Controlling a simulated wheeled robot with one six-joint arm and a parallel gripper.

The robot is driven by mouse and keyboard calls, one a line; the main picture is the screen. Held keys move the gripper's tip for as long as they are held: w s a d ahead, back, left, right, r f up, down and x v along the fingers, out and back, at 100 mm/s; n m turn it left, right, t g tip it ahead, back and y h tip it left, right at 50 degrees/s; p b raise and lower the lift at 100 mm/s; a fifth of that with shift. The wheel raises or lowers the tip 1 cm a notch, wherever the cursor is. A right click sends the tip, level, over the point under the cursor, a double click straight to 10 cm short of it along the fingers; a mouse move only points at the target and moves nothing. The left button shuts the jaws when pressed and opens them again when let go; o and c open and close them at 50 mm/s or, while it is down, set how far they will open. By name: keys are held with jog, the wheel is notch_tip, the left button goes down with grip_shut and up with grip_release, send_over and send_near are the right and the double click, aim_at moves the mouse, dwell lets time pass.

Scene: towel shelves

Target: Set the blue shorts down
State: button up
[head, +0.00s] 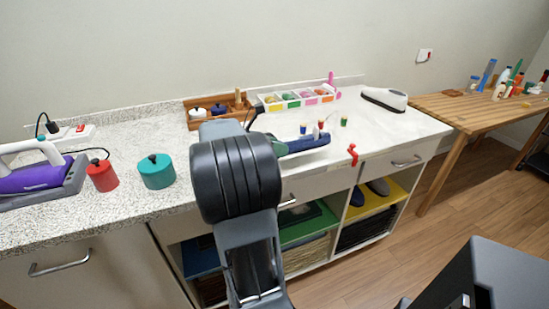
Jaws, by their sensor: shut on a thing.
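My arm fills the middle of the head view and hides my gripper and whatever is at its jaws. A flat dark blue thing (305,143) with a green part near my arm shows just right of the arm, over the front part of the white counter. It may be the blue shorts, but its left end is hidden and I cannot tell its full shape. I cannot tell whether it touches the counter.
The counter (400,128) is clear toward its right end, before a white iron-like thing (384,99). Small spools (303,129) and a red figure (352,154) stand nearby. Teal (157,172) and red (102,176) pots and a purple iron (35,176) are left. Open shelves (375,205) lie below.

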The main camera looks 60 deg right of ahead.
jog(key=shift+w+d+f+b, duration=0.1)
jog(key=shift+w+f+b, duration=0.1)
jog(key=shift+f, duration=0.8)
jog(key=shift+w+d+f+b, duration=0.1)
jog(key=shift+w+f+b, duration=0.1)
jog(key=shift+f, duration=0.85)
jog(key=o, duration=1.1)
jog(key=shift+f, duration=0.1)
jog(key=shift+c, duration=0.2)
jog(key=shift+r, duration=0.2)
jog(key=p+v, duration=0.2)
jog(key=v, duration=1)
jog(key=s+a+f+m+t+y, duration=0.1)
jog(key=a+f+m+t+y, duration=0.2)
jog(key=a, duration=0.7)
jog(key=s+a+f+m+t+y, duration=0.2)
jog(key=a+m+t, duration=0.3)
jog(key=a, duration=0.5)
jog(key=s+a+f+m+t+y, duration=0.1)
jog(key=a+f+m+t+y, duration=0.3)
jog(key=a, duration=0.6)
jog(key=shift+s+f+m+y, duration=0.15)
jog(key=shift+s+m+y, duration=0.15)
jog(key=shift+m+y, duration=0.2)
